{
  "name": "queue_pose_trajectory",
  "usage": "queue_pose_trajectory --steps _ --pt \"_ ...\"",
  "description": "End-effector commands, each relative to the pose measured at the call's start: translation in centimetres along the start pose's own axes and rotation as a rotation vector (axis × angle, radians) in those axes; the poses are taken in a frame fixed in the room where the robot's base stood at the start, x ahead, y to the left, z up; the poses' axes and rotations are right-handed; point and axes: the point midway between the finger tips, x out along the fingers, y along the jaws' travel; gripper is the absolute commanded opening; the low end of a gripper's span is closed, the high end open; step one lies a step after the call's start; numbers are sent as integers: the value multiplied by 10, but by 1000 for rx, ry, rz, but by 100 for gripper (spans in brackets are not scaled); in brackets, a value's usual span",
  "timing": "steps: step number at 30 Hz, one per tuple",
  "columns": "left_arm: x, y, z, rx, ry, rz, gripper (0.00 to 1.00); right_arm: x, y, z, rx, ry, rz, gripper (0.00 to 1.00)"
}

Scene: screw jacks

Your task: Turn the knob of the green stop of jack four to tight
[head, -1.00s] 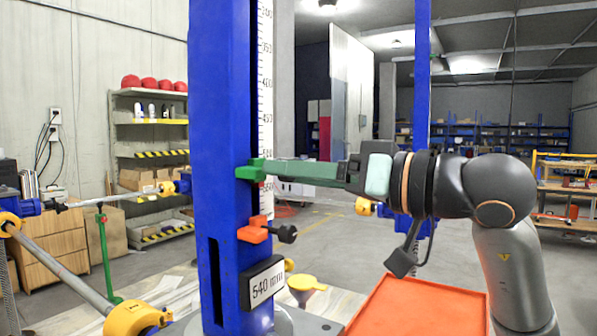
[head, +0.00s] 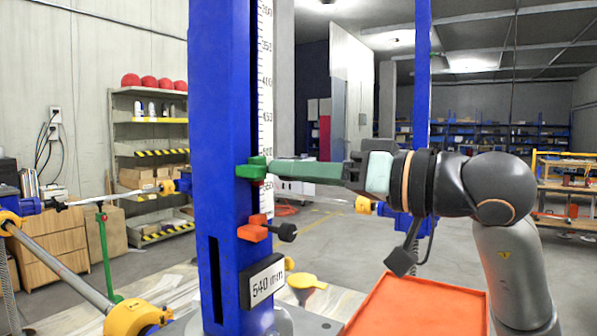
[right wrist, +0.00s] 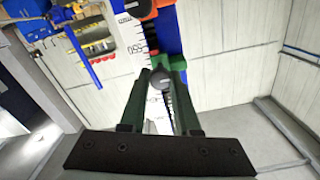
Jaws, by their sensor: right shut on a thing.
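The green stop (head: 249,170) sits on the blue post (head: 220,110) of the jack in front of me, beside the white millimetre scale (head: 265,90). My right gripper (head: 272,169) reaches in level from the right, its green fingers meeting the stop's knob side. In the right wrist view the dark round knob (right wrist: 160,79) lies between the fingertips, which are shut on it; the green stop (right wrist: 178,64) shows just behind. In the head view the fingers hide the knob. My left gripper is not in view.
Below on the same post is an orange stop (head: 252,232) with a black knob (head: 288,232), then a "540 mm" plate (head: 264,282). An orange tray (head: 420,308) lies under my right arm. A yellow funnel-like piece (head: 307,282) is near the post's foot.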

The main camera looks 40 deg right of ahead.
Motion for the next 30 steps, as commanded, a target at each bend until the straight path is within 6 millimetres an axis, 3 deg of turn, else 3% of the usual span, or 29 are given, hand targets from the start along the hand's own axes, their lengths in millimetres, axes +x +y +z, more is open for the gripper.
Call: queue_pose_trajectory --steps 8,30 --pt "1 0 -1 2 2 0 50 0 0 0 138 -1 2 0" --pt "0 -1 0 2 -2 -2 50 0 0 0 827 1 1 0"
